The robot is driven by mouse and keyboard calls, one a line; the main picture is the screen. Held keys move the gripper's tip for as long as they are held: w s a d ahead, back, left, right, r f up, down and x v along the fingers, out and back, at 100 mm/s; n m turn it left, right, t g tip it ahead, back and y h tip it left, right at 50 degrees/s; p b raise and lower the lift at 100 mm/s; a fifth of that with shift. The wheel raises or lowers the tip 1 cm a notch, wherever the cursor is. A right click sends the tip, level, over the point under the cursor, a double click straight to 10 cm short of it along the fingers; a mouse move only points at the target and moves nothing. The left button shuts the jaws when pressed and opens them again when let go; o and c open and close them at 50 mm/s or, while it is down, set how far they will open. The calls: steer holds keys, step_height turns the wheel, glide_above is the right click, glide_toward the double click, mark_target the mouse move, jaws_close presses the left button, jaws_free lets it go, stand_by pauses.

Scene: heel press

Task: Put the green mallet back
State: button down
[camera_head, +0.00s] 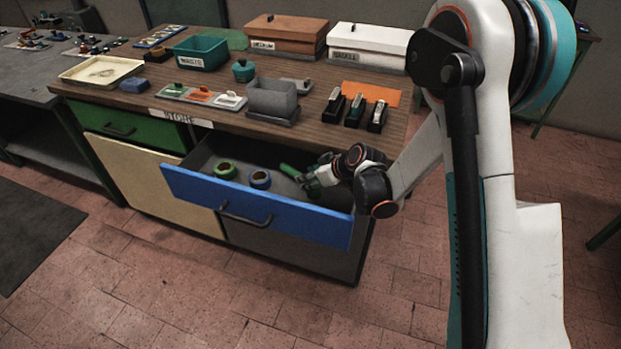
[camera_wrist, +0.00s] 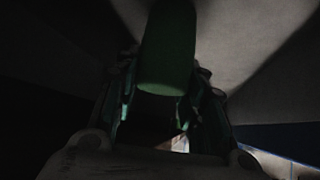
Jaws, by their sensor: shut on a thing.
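The green mallet (camera_head: 290,171) is partly visible inside the open drawer, at its right part. In the wrist view a dark green cylinder (camera_wrist: 168,48), part of the mallet, sits between the fingers. My gripper (camera_head: 311,178) is down in the drawer and shut on the mallet. The rest of the mallet is hidden by my gripper or too dark to make out. The open drawer has a blue front (camera_head: 245,203).
The bench top (camera_head: 215,128) above holds a teal bin (camera_head: 201,55), a grey box (camera_head: 272,98), lidded boxes and several small items. The floor in front is clear.

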steer(key=c, duration=1.3)
jaws_free()
steer(key=shift+f, duration=0.1)
steer(key=s+d+r+m+h+p, duration=0.1)
steer(key=s+d+r+m+p, duration=0.1)
steer(key=s+d+r, duration=0.45)
steer(key=s+d+r+m+h+p, duration=0.15)
steer(key=s+r, duration=0.25)
steer(key=r, duration=0.5)
steer(key=s+d+r+m+h+p, duration=0.1)
steer(key=s+d+r, duration=0.4)
steer(key=r, duration=0.3)
steer(key=s+d+r+m+h, duration=0.1)
steer(key=s+d+r+m, duration=0.1)
steer(key=s, duration=0.5)
steer(key=s+d+r+m+t+h, duration=0.1)
steer(key=s+d+r+m+h, duration=0.1)
steer(key=s, duration=0.6)
steer(key=shift+s+d+r+m, duration=0.25)
steer(key=shift+d+r+m, duration=0.3)
steer(key=shift+d, duration=0.65)
